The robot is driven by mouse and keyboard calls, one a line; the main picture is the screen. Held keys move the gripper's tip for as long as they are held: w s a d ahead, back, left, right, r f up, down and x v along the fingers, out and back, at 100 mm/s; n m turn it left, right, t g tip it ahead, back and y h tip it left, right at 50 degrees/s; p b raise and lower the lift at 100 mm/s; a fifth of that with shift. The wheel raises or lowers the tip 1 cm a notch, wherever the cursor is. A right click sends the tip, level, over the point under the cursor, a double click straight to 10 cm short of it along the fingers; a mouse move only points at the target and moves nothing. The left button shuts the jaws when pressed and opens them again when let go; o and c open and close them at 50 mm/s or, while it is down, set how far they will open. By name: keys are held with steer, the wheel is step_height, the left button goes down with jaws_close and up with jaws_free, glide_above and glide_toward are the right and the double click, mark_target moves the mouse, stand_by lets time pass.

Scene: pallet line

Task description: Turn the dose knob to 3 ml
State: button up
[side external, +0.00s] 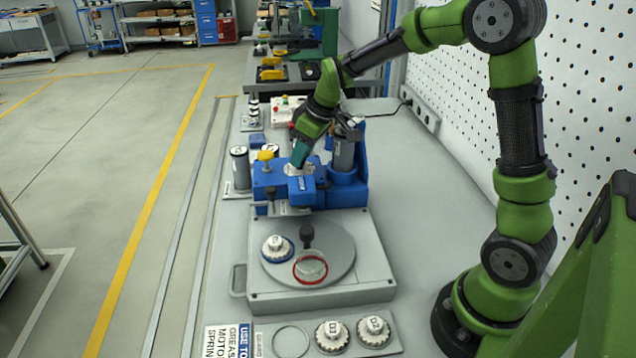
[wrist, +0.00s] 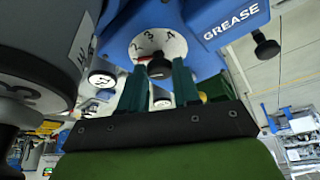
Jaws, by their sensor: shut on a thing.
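The dose knob (wrist: 159,70) is a small black knob on a white dial (wrist: 174,46) numbered 2, 3 and 4 in view. My gripper (wrist: 160,65) has its two teal fingers on either side of the knob and is shut on it. A short red mark shows left of the knob, close to the 2; its exact reading is hard to tell. The dial is on a blue grease unit (wrist: 205,15). In the side view my gripper (side external: 302,150) reaches down to the unit (side external: 268,180), over a white patch of the dial; the knob is hidden there.
Two white caps (side external: 332,336) stand nearer. A grey motor (side external: 343,155) stands beside my gripper.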

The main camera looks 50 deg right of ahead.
steer(key=m, duration=0.1)
steer(key=m+h, duration=0.1)
steer(key=m, duration=0.2)
steer(key=shift+a+h, duration=0.25)
steer(key=shift+h, duration=0.15)
steer(key=m+h, duration=0.1)
steer(key=m, duration=0.3)
steer(key=shift+a, duration=0.15)
steer(key=m, duration=0.2)
steer(key=m+g+h, duration=0.1)
steer(key=m, duration=0.1)
steer(key=shift+w+a+h, duration=0.1)
steer(key=shift+w+h, duration=0.05)
steer(key=shift+h, duration=0.15)
steer(key=shift+w+m+g+h, duration=0.1)
steer(key=shift+m+g+h, duration=0.4)
steer(key=shift+m, duration=1.3)
steer(key=shift+m+g, duration=0.3)
steer(key=o, duration=1.1)
steer(key=shift+c, duration=0.2)
